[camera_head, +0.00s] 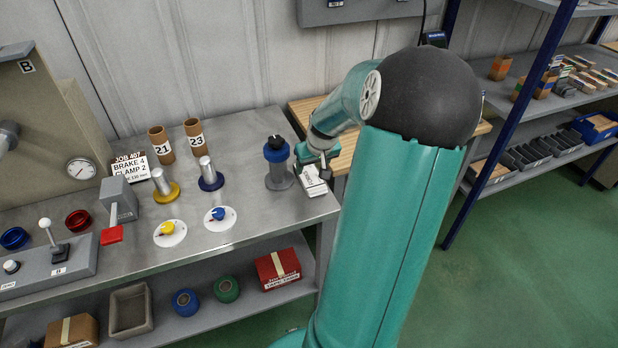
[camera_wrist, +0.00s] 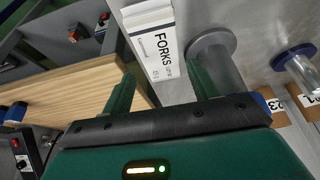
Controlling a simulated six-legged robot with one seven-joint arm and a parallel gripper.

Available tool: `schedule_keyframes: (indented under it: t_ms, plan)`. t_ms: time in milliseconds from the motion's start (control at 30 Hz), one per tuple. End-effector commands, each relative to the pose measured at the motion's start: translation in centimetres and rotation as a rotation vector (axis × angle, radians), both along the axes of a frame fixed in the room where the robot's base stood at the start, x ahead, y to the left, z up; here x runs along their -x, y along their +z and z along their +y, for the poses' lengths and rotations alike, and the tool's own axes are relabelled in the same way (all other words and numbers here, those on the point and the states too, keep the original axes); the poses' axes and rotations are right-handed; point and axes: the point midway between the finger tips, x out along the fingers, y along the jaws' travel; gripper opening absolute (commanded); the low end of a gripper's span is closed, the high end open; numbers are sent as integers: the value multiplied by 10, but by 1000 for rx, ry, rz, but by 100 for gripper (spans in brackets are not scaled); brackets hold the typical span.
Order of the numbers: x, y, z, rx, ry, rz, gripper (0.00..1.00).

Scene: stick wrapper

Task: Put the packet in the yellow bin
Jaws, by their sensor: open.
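The packet is a white box marked FORKS; in the wrist view the packet (camera_wrist: 152,42) lies at the upper middle on the grey metal bench. It also shows in the head view as a small white packet (camera_head: 315,184) near the bench's right edge. My gripper (camera_wrist: 160,82) is open, its green fingers apart, with the near end of the packet showing between them. In the head view my gripper (camera_head: 318,165) is just above the packet; I cannot tell whether it touches. No yellow bin shows in either view.
A grey stand with a blue collar (camera_head: 277,165) is close left of the packet. A wooden surface (camera_head: 308,112) is behind the bench's right end. A shelf rack (camera_head: 540,165) with a blue bin (camera_head: 596,127) stands right. Open green floor (camera_head: 530,265) lies in front of it.

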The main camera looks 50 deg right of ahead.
Motion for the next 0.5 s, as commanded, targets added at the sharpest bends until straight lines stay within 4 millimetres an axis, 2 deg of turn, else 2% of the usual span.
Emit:
schedule_keyframes:
  t_ms: [167, 400, 500]
  plan:
    - [-5, -13, -2, -2, 2, 1, 60]
    - [-16, -47, -8, -2, 4, 1, 60]
    - [-18, -52, -10, 1, 2, 0, 60]
